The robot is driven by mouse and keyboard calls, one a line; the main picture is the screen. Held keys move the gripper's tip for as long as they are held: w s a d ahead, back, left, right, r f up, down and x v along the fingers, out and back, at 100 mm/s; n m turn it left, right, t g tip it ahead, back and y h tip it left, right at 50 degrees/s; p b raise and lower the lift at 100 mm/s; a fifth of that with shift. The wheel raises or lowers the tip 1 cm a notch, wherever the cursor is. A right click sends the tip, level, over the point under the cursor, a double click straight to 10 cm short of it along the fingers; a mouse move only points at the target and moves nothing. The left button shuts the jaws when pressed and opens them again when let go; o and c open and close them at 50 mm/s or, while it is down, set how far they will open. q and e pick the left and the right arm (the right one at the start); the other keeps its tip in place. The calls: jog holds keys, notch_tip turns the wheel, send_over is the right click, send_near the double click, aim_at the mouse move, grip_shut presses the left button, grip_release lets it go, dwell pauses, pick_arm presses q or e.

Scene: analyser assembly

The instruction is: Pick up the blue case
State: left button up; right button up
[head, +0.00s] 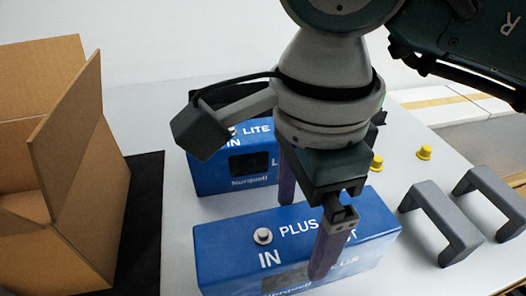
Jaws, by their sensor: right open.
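Two blue cases stand on the light table. The nearer blue case (220,250) is marked PLUS and IN, with a pale round knob on its top. The farther blue case (207,175) is marked LITE and has a dark window; my right arm covers part of it. My right gripper (303,240) is open, pointing down at the nearer case. One purple finger is toward its far side and the other overlaps its top and front in the picture. I cannot tell whether either finger touches it. My left gripper is not in view.
An open cardboard box (85,215) stands at the left by a black mat (142,220). Two grey handles (440,222) (492,203) lie at the right. Two yellow knobs (424,152) (376,162) sit behind them.

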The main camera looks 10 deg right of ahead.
notch_tip(320, 180, down, 2)
jog(key=shift+c, duration=0.2)
grip_shut()
dwell(0.7)
jog(key=shift+r, duration=0.1)
